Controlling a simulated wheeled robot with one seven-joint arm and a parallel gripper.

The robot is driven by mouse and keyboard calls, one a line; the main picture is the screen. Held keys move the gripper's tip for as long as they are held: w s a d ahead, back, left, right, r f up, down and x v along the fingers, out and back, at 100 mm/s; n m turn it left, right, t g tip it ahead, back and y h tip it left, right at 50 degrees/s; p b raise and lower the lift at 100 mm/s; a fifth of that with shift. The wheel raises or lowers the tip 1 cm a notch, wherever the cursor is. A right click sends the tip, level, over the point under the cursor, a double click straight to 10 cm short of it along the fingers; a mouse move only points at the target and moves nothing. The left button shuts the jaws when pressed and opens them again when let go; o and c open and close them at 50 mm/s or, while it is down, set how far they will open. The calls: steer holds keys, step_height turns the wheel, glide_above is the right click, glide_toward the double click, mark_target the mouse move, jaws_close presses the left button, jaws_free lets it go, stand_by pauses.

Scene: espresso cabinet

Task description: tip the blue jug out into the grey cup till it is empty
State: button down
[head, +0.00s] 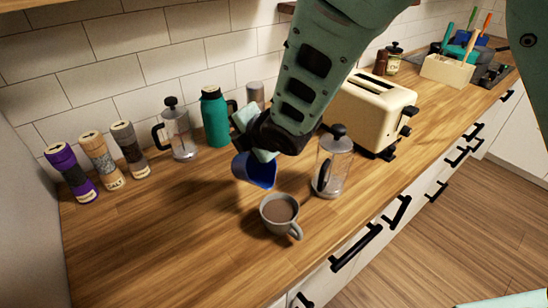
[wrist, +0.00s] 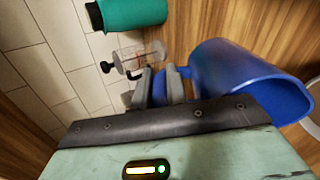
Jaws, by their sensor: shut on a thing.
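The blue jug (head: 243,171) is held tilted in the air, just above and behind the grey cup, in the head view. Its mouth faces down toward the cup's side; no stream shows, and I cannot tell what is left inside. The grey cup (head: 267,219) stands upright on the counter, with brown liquid (head: 280,208) well up inside it. My gripper (head: 262,152) is shut on the jug, its fingertips partly hidden by the arm. In the wrist view, the fingers (wrist: 161,86) are at the jug's handle side, and the jug (wrist: 230,75) lies tipped to the right.
A glass press (head: 332,165) stands close to the right of the jug and cup. A teal bottle (head: 215,118), another press (head: 180,135) and several grinders (head: 98,160) line the wall. A cream toaster (head: 370,105) is farther right. The counter's front left is clear.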

steer(key=shift+w+a+f+g+h+p, duration=0.25)
steer(key=shift+w+f+g+h+p, duration=0.25)
steer(key=shift+p, duration=1.15)
steer(key=shift+w+a+f+g+h+p, duration=0.55)
steer(key=shift+w+f+g+p, duration=0.55)
steer(key=shift+p, duration=0.9)
steer(key=shift+w+a+f+g+h+p, duration=0.4)
steer(key=shift+a+f+g+h+p, duration=0.25)
steer(key=shift+f+p, duration=1.1)
steer(key=shift+w+a+f+g+h+p, duration=0.45)
steer(key=shift+w+f+g+p, duration=0.45)
steer(key=shift+p, duration=1.35)
steer(key=shift+a+f+g+b, duration=0.1)
steer(key=shift+f+g+b, duration=0.15)
steer(key=shift+f+b, duration=0.3)
steer(key=f+b, duration=0.1)
steer(key=b, duration=0.1)
steer(key=w+f+g+h+b, duration=0.1)
steer(key=b, duration=0.1)
steer(key=shift+a+g, duration=0.3)
steer(key=shift+a, duration=0.05)
steer(key=shift+h+b, duration=0.25)
steer(key=shift+b, duration=0.35)
steer(key=shift+a+g, duration=0.1)
steer(key=shift+g, duration=0.2)
